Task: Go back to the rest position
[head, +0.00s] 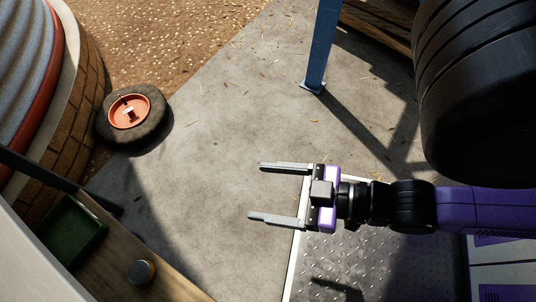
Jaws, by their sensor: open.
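My gripper (262,192) is in the head view, right of centre and low. Its two grey fingers point left and stand well apart, with nothing between them. Below it are bare concrete floor and the edge of a dark metal plate (380,262). My arm reaches in from the right edge, purple and black.
A wooden bench (165,283) at lower left holds a green tray (72,232) and a round tin (141,272). A tire (150,128) with an orange-red dish (128,111) lies by a brick wall (75,125). A blue post (322,45) stands at top. The concrete between is clear.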

